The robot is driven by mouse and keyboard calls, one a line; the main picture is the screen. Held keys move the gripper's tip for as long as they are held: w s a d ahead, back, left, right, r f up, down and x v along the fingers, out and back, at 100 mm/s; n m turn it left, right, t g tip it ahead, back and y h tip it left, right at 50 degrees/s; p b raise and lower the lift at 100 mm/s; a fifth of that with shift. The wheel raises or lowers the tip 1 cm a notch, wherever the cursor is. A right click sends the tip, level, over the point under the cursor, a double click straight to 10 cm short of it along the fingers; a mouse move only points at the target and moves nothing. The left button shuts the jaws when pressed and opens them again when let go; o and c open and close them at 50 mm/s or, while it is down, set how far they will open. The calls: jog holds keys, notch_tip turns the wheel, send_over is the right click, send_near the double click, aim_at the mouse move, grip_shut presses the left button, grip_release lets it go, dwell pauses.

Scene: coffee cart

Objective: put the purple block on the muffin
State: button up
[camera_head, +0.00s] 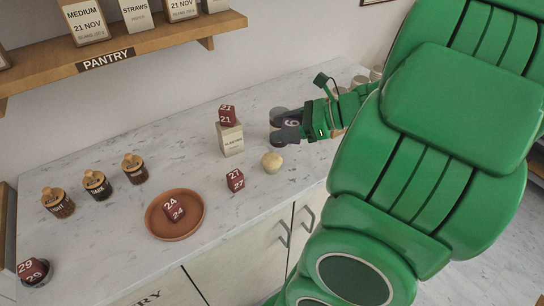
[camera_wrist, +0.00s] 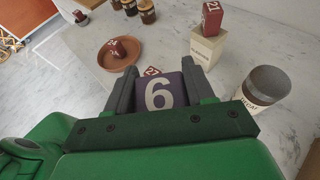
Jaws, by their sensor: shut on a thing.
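My gripper (camera_head: 290,124) is shut on the purple block (camera_head: 292,123), which bears a white 6. In the wrist view the block (camera_wrist: 161,92) sits between the two dark fingers of my gripper (camera_wrist: 160,85). In the head view a pale, round, bun-like thing (camera_head: 272,161), which looks like the muffin, rests on the counter. My gripper is above and slightly right of it in the picture, apart from it. The muffin cannot be made out in the wrist view; my gripper may hide it.
A grey canister (camera_wrist: 262,87) stands close beside my gripper. A box (camera_head: 231,139) bears a red 21 block (camera_head: 228,115). A red 27 block (camera_head: 235,180) is near the muffin. A terracotta dish (camera_head: 153,226) holds a 24 block. Jars (camera_head: 95,184) stand left. Counter between is clear.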

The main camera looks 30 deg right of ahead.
jog(key=s+a+r+n+g+y, duration=0.1)
jog(key=s+a+n+g+y, duration=0.1)
jog(key=s+a+n+g, duration=0.35)
jog(key=m+t, duration=0.2)
send_over(265, 158)
jog(key=shift+n, duration=0.25)
jog(key=f, duration=0.9)
jog(key=shift+s, duration=0.2)
jog(key=shift+w+f+g+y, duration=0.25)
jog(key=shift+f+y, duration=0.05)
jog(key=shift+f, duration=1.5)
jog(key=shift+f, duration=0.2)
jog(key=o, duration=1)
jog(key=shift+r, duration=0.1)
